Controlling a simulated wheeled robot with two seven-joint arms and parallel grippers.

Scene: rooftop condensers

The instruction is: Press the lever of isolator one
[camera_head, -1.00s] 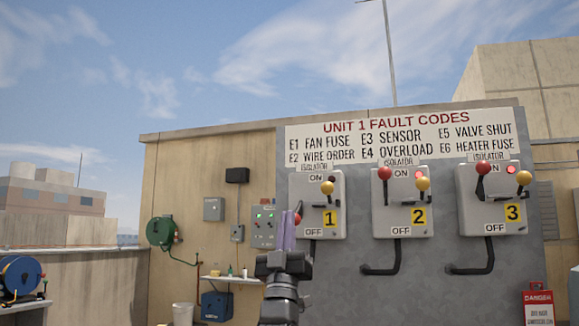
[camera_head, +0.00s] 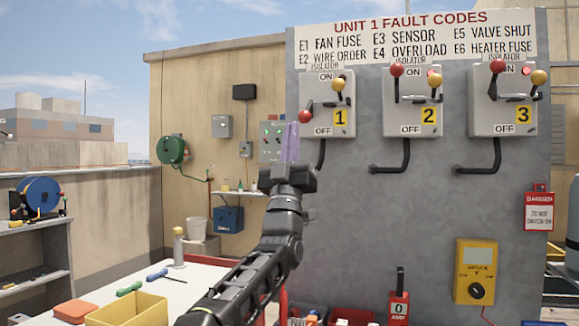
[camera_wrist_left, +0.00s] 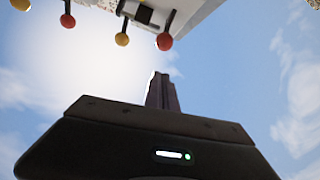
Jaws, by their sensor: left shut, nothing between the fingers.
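Isolator one (camera_head: 321,101) is a pale grey box on the grey wall panel, marked with a yellow 1. Its red-ball lever (camera_head: 305,116) hangs at the lower left, near OFF. Its yellow-ball handle (camera_head: 338,85) is near the top, below ON. My left gripper (camera_head: 292,143) is shut and empty, fingers pointing up, left of and just below the red ball in the picture. I cannot tell whether they touch. In the left wrist view my shut fingers (camera_wrist_left: 162,92) point toward a red ball (camera_wrist_left: 164,41), with a yellow ball (camera_wrist_left: 122,39) beside it. My right gripper is out of view.
Isolator two (camera_head: 411,111) and isolator three (camera_head: 502,110) hang to the right, red balls up near ON. A control panel with green lights (camera_head: 271,143) is behind my fingers. Below are a yellow bin (camera_head: 128,312) and a yellow meter (camera_head: 476,270).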

